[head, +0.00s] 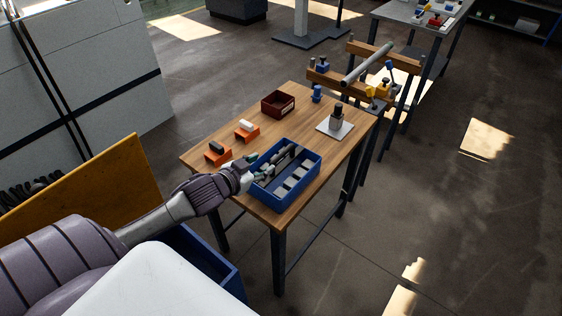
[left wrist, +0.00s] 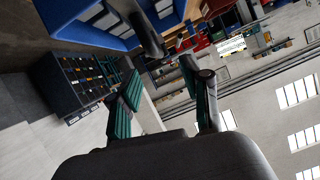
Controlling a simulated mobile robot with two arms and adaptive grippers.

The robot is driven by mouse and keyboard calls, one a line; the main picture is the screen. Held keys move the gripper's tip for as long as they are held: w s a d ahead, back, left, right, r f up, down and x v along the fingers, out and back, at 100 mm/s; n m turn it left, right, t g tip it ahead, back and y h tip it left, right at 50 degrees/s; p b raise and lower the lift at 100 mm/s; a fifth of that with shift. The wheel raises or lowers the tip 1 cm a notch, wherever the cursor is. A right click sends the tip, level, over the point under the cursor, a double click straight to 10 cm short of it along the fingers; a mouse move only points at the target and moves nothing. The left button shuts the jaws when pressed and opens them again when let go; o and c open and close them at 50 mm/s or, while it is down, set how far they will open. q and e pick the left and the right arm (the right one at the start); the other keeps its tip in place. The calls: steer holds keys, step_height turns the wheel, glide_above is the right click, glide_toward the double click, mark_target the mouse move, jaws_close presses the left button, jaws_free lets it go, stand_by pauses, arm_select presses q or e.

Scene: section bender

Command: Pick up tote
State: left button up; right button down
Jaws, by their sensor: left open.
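The blue tote (head: 285,193) stands on the wooden table (head: 275,216) near its front edge, with several grey parts inside. My left gripper (head: 254,166) is at the tote's left side, close to its rim. In the left wrist view the open fingers (left wrist: 160,77) with green pads have nothing clearly between them, and the blue tote (left wrist: 75,12) shows at the upper left. I cannot tell whether a finger touches the tote wall. My right gripper is not in view.
Two orange holders (head: 217,156) (head: 246,135), a dark red bin (head: 278,104) and a white plate with a dark-topped part (head: 336,127) share the table. A frame carrying a grey pipe (head: 367,64) stands behind. The floor to the right is clear.

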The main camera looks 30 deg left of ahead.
mark_target(280, 155)
arm_select(q)
steer(key=w, duration=0.1)
steer(key=w+d, duration=0.1)
steer(key=w, duration=0.1)
steer(key=shift+w+d+f, duration=0.1)
steer(key=shift+d+f, duration=0.1)
steer(key=x, duration=0.2)
steer(key=shift+w+a+f, duration=0.1)
steer(key=shift+w+f, duration=0.15)
steer(key=shift+p+x, duration=0.35)
steer(key=shift+x, duration=0.55)
steer(key=x, duration=0.3)
steer(key=shift+w+a, duration=0.2)
steer(key=shift+w, duration=0.05)
steer(key=shift+w+f, duration=0.15)
steer(key=shift+w, duration=0.1)
steer(key=shift+s, duration=0.1)
steer(key=shift+c, duration=0.5)
steer(key=c, duration=0.8)
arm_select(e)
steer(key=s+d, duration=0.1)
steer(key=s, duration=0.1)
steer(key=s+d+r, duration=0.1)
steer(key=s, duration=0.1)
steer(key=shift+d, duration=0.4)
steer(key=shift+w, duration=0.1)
